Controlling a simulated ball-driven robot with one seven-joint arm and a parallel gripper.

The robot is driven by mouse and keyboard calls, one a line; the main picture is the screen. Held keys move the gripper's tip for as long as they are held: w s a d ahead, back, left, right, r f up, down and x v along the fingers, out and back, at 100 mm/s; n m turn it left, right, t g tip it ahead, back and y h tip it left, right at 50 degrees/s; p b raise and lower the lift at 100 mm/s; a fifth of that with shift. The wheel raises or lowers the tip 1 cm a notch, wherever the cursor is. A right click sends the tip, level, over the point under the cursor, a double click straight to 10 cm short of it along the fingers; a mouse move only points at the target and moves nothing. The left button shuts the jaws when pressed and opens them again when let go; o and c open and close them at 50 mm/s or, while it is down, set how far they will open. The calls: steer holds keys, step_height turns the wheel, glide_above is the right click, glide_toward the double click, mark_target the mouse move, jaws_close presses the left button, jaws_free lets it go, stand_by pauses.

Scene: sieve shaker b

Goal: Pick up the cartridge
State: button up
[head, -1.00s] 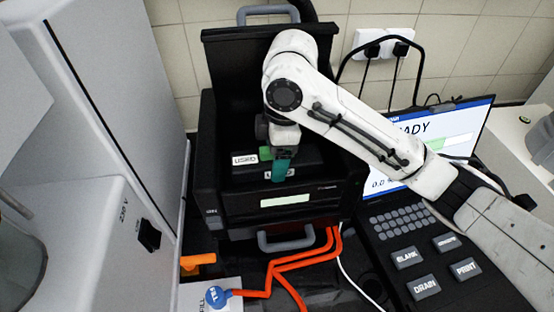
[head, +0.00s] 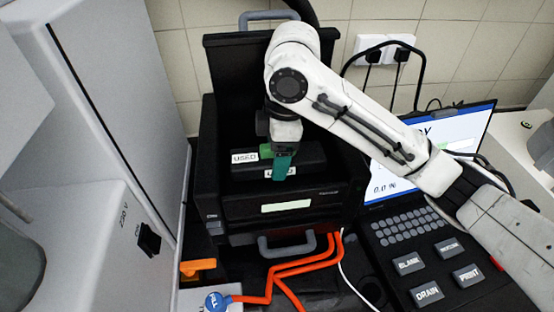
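The cartridge (head: 306,157) is a black block with white "USED" labels and a green part at its back. It is in the open top of the black printer-like machine (head: 330,203), slightly above where it sat before. My gripper (head: 281,165) comes down from above with teal fingers over the middle of the cartridge. It appears shut on it, as the two rise together. The far finger and the cartridge's underside are hidden.
The raised black lid (head: 225,70) stands behind the cartridge. A laptop-like panel with a screen (head: 385,187) is at the right, under my arm. A grey-white cabinet (head: 70,220) stands close at the left. Orange tubes (head: 300,268) run in front.

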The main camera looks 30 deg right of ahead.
steer(key=s+r, duration=1.1)
steer(key=s, duration=0.3)
steer(key=shift+a, duration=0.3)
